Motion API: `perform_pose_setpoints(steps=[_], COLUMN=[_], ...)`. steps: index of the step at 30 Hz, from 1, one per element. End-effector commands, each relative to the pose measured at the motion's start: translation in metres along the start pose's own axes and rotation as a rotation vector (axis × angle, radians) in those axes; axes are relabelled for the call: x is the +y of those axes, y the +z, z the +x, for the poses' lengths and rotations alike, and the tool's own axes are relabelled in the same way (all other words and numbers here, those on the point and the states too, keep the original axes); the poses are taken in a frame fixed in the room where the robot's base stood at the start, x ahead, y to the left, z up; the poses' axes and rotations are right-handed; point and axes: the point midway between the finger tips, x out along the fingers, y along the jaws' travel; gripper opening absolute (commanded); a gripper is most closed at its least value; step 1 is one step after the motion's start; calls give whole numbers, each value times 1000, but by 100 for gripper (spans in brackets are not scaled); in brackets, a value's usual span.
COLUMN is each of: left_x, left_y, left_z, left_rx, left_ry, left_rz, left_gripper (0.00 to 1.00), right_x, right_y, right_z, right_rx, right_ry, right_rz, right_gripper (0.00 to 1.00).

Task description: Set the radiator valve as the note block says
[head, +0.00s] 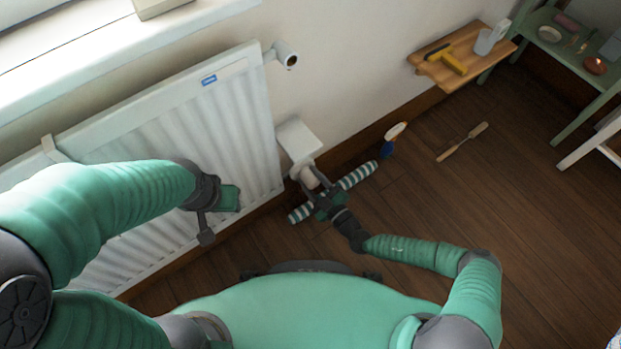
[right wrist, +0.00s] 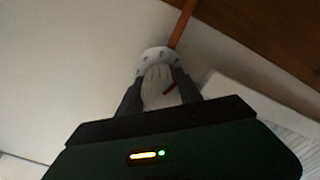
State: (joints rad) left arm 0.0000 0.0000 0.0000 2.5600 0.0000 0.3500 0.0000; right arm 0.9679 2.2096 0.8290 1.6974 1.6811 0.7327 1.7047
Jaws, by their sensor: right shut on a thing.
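The white radiator (head: 225,110) hangs on the wall at the left in the head view. My right gripper (head: 312,184) is low beside the radiator's right end. In the right wrist view its two dark fingers (right wrist: 160,92) are shut on a white round valve head (right wrist: 157,62) with small marks on its collar and a red mark on its side. In the head view the valve head (head: 307,175) is partly hidden. My left gripper (head: 205,228) is in front of the radiator; its finger opening is not clear. No note text is readable; a pale block (head: 160,6) on the sill is cut off.
A green and white striped roll (head: 358,176) lies behind my right gripper. A white box (head: 297,138) is just above it. A wooden shelf (head: 480,45) and green rack (head: 578,110) are at upper right.

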Motion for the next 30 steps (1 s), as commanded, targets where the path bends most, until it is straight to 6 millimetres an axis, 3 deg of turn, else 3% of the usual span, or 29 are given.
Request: perform_pose_setpoints(steps=[6, 7, 12, 23, 26, 30], left_x=[0, 0, 0, 0, 0, 0], left_y=[0, 0, 0, -1, -3, -7], left_z=[1, 1, 1, -4, -12, -28], left_rx=[0, 0, 0, 0, 0, 0], left_ry=[0, 0, 0, 0, 0, 0], left_rz=[0, 0, 0, 0, 0, 0], left_gripper=[37, 37, 37, 37, 37, 37], right_x=[-2, -2, -1, 1, 3, 4], right_y=[6, 6, 4, 0, -2, -3], right_z=[-2, -2, -1, -6, -23, -62], right_rx=[-12, -11, -7, -3, -4, -6], right_ry=[-4, -4, -3, 0, 0, -1], right_rz=[-1, -1, -1, -3, -3, -3], right_gripper=[2, 43, 64, 64, 64, 64])
